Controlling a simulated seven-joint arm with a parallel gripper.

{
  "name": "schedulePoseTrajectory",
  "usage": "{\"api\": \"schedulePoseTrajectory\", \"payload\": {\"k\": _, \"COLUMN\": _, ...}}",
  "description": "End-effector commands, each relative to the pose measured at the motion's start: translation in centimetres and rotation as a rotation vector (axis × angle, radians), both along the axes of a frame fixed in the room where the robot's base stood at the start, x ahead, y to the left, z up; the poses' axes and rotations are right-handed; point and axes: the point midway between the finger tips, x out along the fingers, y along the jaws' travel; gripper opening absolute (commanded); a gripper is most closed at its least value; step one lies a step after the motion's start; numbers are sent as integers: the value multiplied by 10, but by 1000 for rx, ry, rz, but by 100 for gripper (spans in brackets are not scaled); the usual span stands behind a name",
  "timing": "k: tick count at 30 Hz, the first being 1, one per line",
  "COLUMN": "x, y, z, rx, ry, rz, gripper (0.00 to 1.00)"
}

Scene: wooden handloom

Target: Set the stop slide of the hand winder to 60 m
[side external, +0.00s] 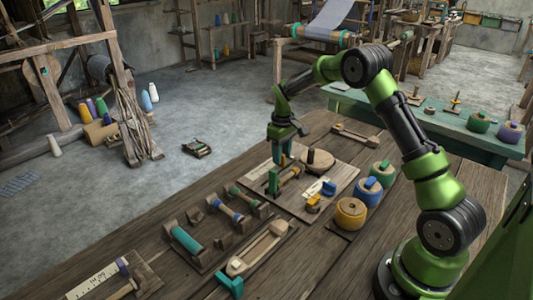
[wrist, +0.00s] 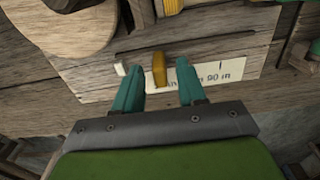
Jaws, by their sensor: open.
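The stop slide (wrist: 159,68) is a small orange-yellow tab in the wrist view, by a straight slot in the wooden board. A pale scale strip (wrist: 212,76) runs behind it; "90 m" reads at the strip's right, to the right of the slide. The lettering nearer the slide is partly hidden by my fingers, so its exact reading cannot be told. My gripper (wrist: 157,65) is open, with one teal finger on each side of the slide and a visible gap to each. In the side view my gripper (side external: 281,160) points down over the hand winder's board (side external: 343,178).
A round wooden disc (wrist: 65,30) lies upper left in the wrist view. A rack of bobbins (side external: 205,255) lies in front. Bare tabletop (side external: 150,240) is at left.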

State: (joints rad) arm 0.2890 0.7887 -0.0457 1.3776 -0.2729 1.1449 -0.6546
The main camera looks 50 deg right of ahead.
Motion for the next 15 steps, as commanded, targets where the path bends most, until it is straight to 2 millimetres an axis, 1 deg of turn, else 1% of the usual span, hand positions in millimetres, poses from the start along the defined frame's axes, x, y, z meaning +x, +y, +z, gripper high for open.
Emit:
{"api": "schedulePoseTrajectory", "payload": {"k": 1, "x": 0, "y": 0, "z": -6, "rx": 2, "ry": 2, "rz": -1, "gripper": 40}}
{"api": "schedulePoseTrajectory", "payload": {"k": 3, "x": 0, "y": 0, "z": -12, "rx": 1, "ry": 1, "rz": 0, "gripper": 40}}
{"api": "schedulePoseTrajectory", "payload": {"k": 6, "x": 0, "y": 0, "z": -17, "rx": 1, "ry": 0, "rz": 0, "gripper": 40}}
{"api": "schedulePoseTrajectory", "payload": {"k": 14, "x": 0, "y": 0, "z": -18, "rx": 0, "ry": -1, "rz": 0, "gripper": 40}}
{"api": "schedulePoseTrajectory", "payload": {"k": 15, "x": 0, "y": 0, "z": -18, "rx": 0, "ry": -1, "rz": 0, "gripper": 39}}
